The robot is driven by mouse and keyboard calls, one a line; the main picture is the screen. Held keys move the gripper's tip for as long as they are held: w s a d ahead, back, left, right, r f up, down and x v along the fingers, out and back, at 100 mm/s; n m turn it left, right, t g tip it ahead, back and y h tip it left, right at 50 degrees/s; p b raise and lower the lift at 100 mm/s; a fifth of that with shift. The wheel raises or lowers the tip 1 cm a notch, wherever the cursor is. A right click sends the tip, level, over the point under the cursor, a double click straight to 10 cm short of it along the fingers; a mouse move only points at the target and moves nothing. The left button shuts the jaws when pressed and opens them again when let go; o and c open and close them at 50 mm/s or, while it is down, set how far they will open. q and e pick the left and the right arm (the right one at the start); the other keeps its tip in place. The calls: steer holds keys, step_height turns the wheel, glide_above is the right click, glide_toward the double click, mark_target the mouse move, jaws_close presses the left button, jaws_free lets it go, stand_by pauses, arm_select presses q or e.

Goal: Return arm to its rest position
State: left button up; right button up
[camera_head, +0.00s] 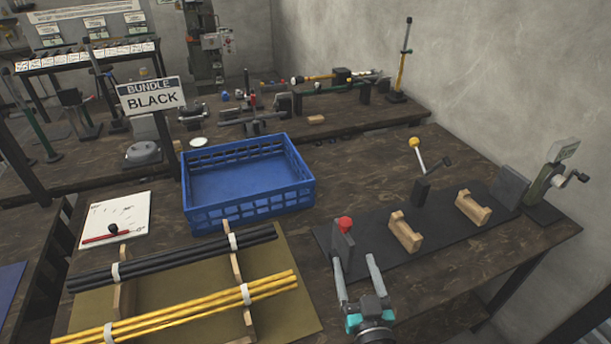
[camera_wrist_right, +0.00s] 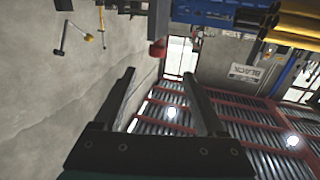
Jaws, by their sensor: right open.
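My right gripper (camera_head: 354,260) is at the front of the bench in the head view, its two fingers pointing up and away. The fingers are apart with nothing between them; the wrist view also shows the right gripper (camera_wrist_right: 159,75) open and empty. A red knob on a dark upright block (camera_head: 344,236) stands just behind the left fingertip in the picture; I cannot tell whether they touch. In the wrist view the red knob (camera_wrist_right: 157,48) appears beyond the fingertips. My left gripper is not in view.
Yellow rods (camera_head: 190,310) and black rods (camera_head: 165,262) lie across wooden supports left of the gripper. A blue crate (camera_head: 250,205) is empty behind them. Wooden cradles (camera_head: 404,234) and a crank device (camera_head: 548,190) stand to the right. A "BUNDLE BLACK" sign (camera_head: 152,95) stands behind.

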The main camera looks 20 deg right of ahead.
steer(key=s+a+f+n+g+y, duration=0.3)
steer(key=a+n+g+y, duration=0.15)
steer(key=a+g, duration=0.2)
steer(key=s+d+r+g+h, duration=0.1)
steer(key=s+g, duration=0.7)
steer(key=s, duration=0.7)
step_height(320, 180, down, 25)
steer(key=s+g+b, duration=0.1)
steer(key=s+b, duration=0.1)
steer(key=s+d+f+g+b, duration=0.1)
steer(key=s+d+f+b, duration=0.1)
steer(key=s+f, duration=1.2)
steer(key=shift+s+d+f, duration=0.3)
steer(key=shift+s+d, duration=0.15)
steer(key=shift+s, duration=0.05)
